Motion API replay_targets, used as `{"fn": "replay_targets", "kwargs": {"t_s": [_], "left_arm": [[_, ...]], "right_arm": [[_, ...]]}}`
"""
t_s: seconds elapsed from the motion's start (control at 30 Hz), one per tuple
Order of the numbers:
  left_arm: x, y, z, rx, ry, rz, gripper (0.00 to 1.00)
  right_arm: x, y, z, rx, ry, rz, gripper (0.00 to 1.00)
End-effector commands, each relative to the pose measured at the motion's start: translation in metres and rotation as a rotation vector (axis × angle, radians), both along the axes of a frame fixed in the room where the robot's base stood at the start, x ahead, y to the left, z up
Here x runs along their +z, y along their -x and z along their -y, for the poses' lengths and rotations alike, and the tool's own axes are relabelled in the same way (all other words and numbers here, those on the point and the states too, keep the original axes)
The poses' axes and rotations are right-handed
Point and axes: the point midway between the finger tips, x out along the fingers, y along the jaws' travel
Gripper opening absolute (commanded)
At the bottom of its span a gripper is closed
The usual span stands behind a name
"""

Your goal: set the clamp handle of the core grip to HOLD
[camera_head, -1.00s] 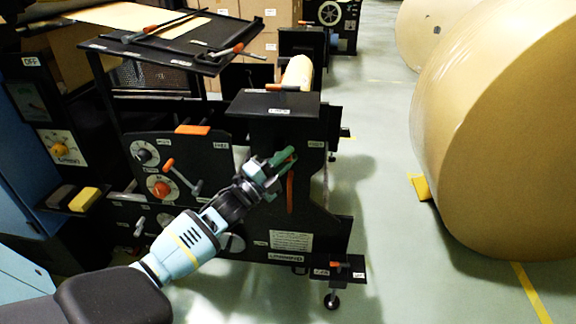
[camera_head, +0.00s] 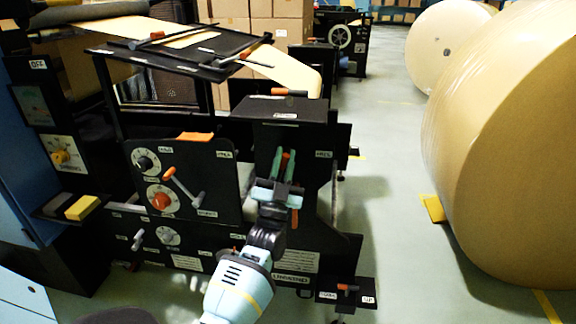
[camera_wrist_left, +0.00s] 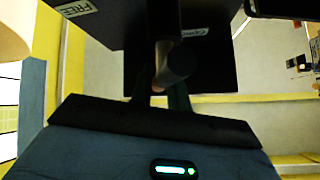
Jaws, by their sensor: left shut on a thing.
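The core grip's dark stand (camera_head: 300,125) is in the middle of the head view, with a small white label on each side of its face. My left gripper (camera_head: 284,158) is at this face, green fingers pointing up, shut on the red-orange clamp handle (camera_head: 285,157). The fingers cover much of the handle, so its exact setting cannot be read. In the left wrist view a dark rod with a rounded end (camera_wrist_left: 176,62) stands before the fingers (camera_wrist_left: 163,97); a FREE label (camera_wrist_left: 76,8) is at the upper left. My right gripper is out of view.
Left of the stand is a dark panel (camera_head: 150,215) with dials and an orange-tipped crank (camera_head: 183,187). An orange bar (camera_head: 295,217) is just below the gripper. A large kraft roll (camera_head: 510,150) stands at the right, with a yellow wedge (camera_head: 432,208). The floor between is clear.

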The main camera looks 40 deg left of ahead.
Motion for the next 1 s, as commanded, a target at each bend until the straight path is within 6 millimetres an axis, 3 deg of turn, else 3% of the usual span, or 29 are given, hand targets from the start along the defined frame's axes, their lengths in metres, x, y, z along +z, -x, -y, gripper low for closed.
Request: {"fn": "replay_targets", "kwargs": {"t_s": [0.4, 1.0], "left_arm": [[0.0008, 0.0033, -0.0056, -0.001, 0.23, 0.139, 0.0], [0.0012, 0.0046, -0.0078, -0.002, 0.293, 0.178, 0.0]], "right_arm": [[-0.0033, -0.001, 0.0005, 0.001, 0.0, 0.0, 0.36], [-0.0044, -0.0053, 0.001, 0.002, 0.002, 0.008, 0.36]]}}
